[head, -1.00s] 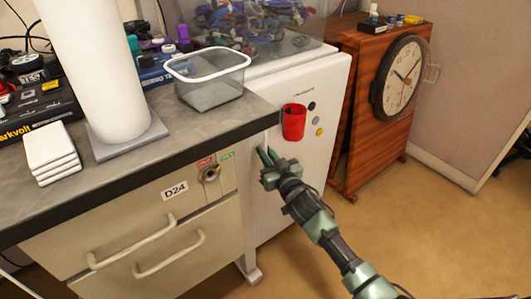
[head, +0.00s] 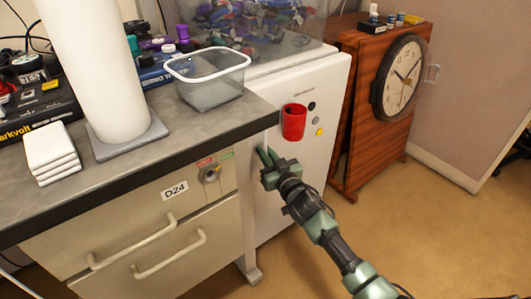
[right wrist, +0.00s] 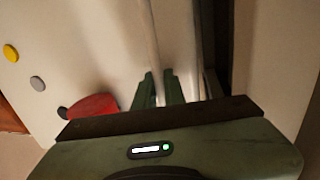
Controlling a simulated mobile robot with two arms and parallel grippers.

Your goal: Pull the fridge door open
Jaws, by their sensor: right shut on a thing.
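The white fridge door (head: 318,165) stands below the clear bin, just right of the drawer cabinet, and looks closed. It also fills much of the right wrist view (right wrist: 90,40). My right gripper (head: 265,156) is at the door's left edge. In the right wrist view its green fingers (right wrist: 167,88) are shut around a thin upright handle bar (right wrist: 152,40). The exact contact is partly hidden by the gripper body. My left gripper is not in view.
A red cup (head: 293,123) and round magnets (head: 319,132) are on the door. The drawer cabinet (head: 205,225) under the grey counter (head: 180,138) is close on the left. A wooden cabinet (head: 365,110) with a clock stands right. The brown floor (head: 440,230) in front is open.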

